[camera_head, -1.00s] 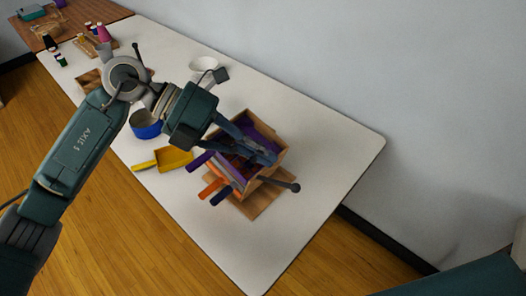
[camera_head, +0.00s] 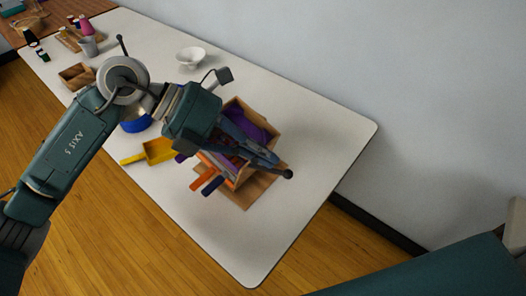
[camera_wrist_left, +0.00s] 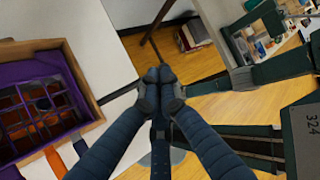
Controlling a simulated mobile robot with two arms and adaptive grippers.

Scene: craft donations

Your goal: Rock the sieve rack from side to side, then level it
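The sieve rack is a wooden box frame (camera_head: 272,143) with purple inside, standing on a wooden base (camera_head: 246,193) on the white table. Orange and blue handles stick out at its lower left. In the left wrist view the rack's frame (camera_wrist_left: 84,84) and purple grid fill the left side. My left gripper (camera_head: 276,160) reaches across above the rack, tips near the rod; contact cannot be told. In the wrist view its fingertips (camera_wrist_left: 160,92) are together, with nothing visible between them. My right gripper is out of view.
A yellow scoop (camera_head: 158,151) and a blue pot (camera_head: 136,121) stand left of the rack. A white bowl (camera_head: 191,57) and a wooden tray (camera_head: 77,76) are farther back. The white table's (camera_head: 320,130) right end is clear, with a wall behind.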

